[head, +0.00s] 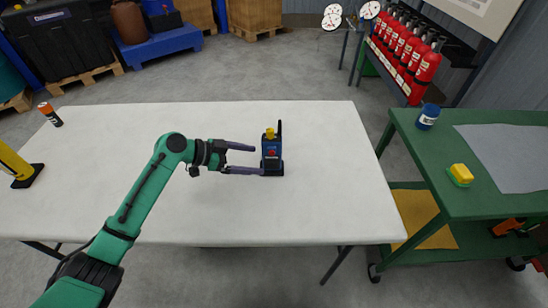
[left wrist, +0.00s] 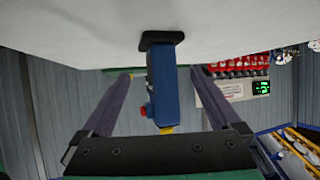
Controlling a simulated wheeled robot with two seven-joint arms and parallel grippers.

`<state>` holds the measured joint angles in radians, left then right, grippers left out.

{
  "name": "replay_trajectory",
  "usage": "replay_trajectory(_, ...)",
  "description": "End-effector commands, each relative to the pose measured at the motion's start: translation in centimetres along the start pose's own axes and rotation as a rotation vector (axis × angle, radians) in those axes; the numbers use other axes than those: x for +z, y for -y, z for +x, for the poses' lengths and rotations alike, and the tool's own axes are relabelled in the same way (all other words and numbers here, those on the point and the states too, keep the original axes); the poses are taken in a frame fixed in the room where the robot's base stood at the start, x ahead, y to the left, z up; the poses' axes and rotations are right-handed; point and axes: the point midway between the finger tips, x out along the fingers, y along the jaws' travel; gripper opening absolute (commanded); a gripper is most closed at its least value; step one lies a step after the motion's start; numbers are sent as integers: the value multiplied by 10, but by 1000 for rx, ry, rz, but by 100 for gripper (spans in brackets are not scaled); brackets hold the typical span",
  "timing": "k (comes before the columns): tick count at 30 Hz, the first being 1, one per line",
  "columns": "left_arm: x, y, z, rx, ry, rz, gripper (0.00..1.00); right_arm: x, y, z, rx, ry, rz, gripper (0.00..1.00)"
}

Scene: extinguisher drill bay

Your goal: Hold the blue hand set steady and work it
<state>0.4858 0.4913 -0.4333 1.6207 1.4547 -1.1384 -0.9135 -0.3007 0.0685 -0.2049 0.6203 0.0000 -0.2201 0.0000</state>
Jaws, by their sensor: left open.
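The blue hand set (head: 272,160) stands upright in a black base on the white table, with a yellow top part, a dark antenna and a red button on its front. My left gripper (head: 257,160) is open and level, reaching in from the left. Its fingertips are close to the hand set's left side. In the left wrist view, which is upside down, the blue hand set (left wrist: 162,85) shows between the two spread fingers (left wrist: 161,76), with a visible gap on each side. Its red button faces left there. My right gripper is not in view.
The white table (head: 120,135) is mostly clear. An orange-and-black cylinder (head: 50,115) and a yellow object (head: 15,165) are at its left. A green cart (head: 450,180) at right holds a blue cylinder (head: 428,117) and a yellow block (head: 461,173). Red extinguishers (head: 425,72) stand behind.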

Motion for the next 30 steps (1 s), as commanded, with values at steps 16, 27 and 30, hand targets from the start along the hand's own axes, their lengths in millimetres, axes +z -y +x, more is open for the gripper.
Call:
replay_trajectory(16, 0, 0, 62, -1, 1, -1, 97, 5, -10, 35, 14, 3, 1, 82)
replay_trajectory(27, 1, 0, 62, 0, 1, -1, 16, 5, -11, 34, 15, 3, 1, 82)
replay_trajectory(30, 1, 0, 62, 0, 1, -1, 16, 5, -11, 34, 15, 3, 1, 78)
